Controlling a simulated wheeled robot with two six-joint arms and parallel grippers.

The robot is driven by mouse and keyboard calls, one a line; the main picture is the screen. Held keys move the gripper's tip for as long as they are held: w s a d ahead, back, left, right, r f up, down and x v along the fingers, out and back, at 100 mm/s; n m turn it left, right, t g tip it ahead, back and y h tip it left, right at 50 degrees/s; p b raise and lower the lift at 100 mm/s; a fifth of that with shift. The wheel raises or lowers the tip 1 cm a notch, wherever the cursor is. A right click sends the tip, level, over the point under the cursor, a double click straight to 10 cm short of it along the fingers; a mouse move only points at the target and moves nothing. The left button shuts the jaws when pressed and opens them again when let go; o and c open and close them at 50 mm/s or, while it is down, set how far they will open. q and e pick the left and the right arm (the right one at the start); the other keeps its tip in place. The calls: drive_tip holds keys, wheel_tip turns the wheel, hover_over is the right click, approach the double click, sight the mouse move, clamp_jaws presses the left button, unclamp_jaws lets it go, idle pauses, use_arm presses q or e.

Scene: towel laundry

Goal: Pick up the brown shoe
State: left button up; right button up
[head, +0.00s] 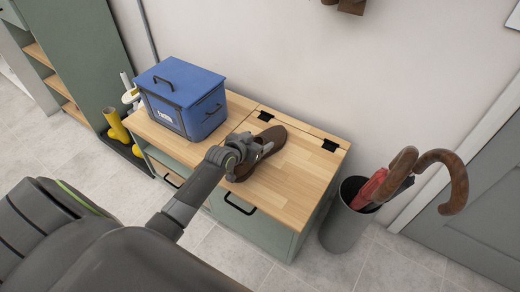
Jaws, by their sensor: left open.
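The brown shoe (271,137) lies on the wooden top of a low cabinet (295,186), near the middle. My left gripper (262,150) is over the shoe, its open jaws at the shoe's middle part. The gripper and wrist hide part of the shoe. I cannot tell whether the fingers touch it. My right gripper is not in view.
A blue lidded box (183,92) stands on the cabinet to the left. A grey umbrella bin (346,220) with wooden-handled umbrellas (455,180) stands on the floor at the right. Yellow boots (117,126) stand at the left. The cabinet top's right part is clear.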

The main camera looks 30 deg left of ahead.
use_arm(q)
drive_tip(key=c, duration=1.6)
drive_tip(key=shift+r, duration=0.1)
